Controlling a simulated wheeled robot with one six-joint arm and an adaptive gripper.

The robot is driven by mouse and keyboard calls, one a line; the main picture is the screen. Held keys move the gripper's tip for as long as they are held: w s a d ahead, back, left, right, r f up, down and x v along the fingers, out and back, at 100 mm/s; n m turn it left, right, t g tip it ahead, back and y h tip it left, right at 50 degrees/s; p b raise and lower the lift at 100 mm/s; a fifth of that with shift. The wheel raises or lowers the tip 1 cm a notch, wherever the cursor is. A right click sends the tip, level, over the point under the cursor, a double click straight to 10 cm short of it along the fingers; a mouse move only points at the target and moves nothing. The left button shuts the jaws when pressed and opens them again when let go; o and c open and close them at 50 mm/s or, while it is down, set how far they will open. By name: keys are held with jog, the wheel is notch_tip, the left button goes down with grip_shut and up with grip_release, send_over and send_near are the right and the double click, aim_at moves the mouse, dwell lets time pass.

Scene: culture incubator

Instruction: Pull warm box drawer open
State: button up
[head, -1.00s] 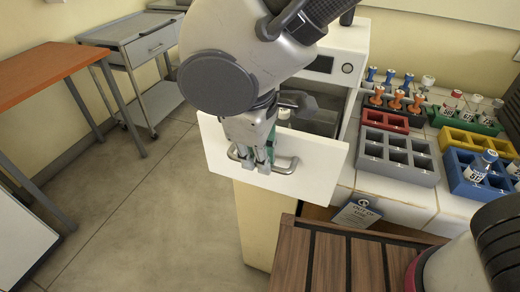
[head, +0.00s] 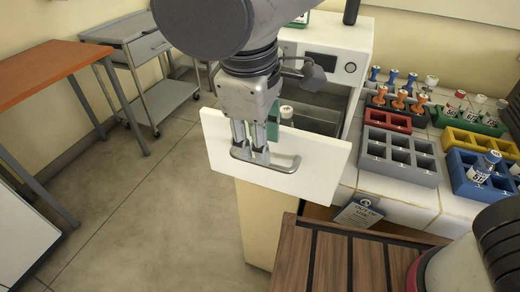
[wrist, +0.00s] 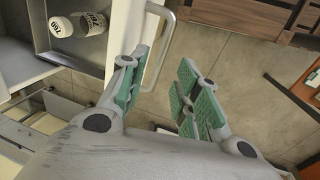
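The warm box (head: 325,42) is a white cabinet at the upper middle of the head view. Its drawer stands out from it, with a white front (head: 318,170) and a grey interior (head: 318,120). A grey bar handle (head: 284,168) is on the front and also shows in the wrist view (wrist: 169,40). My gripper (head: 252,148) is at the left part of the handle. In the wrist view its green-padded fingers (wrist: 165,88) are spread, with the handle bar close beside the left finger. Whether they touch is unclear. White-capped bottles (wrist: 62,27) lie inside the drawer.
A grey rack (head: 400,158), a blue rack (head: 465,178) and other racks with bottles stand on the counter at right. A slatted wooden surface (head: 340,262) is in front. An orange table (head: 40,72) and grey cart (head: 150,50) are at left. The floor between is clear.

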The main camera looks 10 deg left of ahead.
notch_tip(320, 180, up, 7)
jog(key=s, duration=0.1)
jog(key=shift+s+r, duration=0.2)
jog(key=shift+a, duration=0.1)
jog(key=w+d+f+m, duration=0.1)
jog(key=w+d+m, duration=0.1)
jog(key=w+d, duration=0.35)
jog(key=w+d+f+m+y, duration=0.1)
jog(key=w+d+m, duration=0.15)
jog(key=d, duration=0.65)
jog(key=w+d+f+m, duration=0.1)
jog(key=w+d+f, duration=0.1)
jog(key=w+d, duration=0.35)
jog(key=s+d+r+m+t, duration=0.1)
jog(key=d+m, duration=0.4)
jog(key=d, duration=0.7)
jog(key=s+d+m+t, duration=0.1)
jog(key=d+m, duration=0.5)
jog(key=d, duration=0.7)
jog(key=shift+s+d+r+h, duration=0.2)
jog(key=shift+s+r+h, duration=0.15)
jog(key=shift+s+h, duration=0.1)
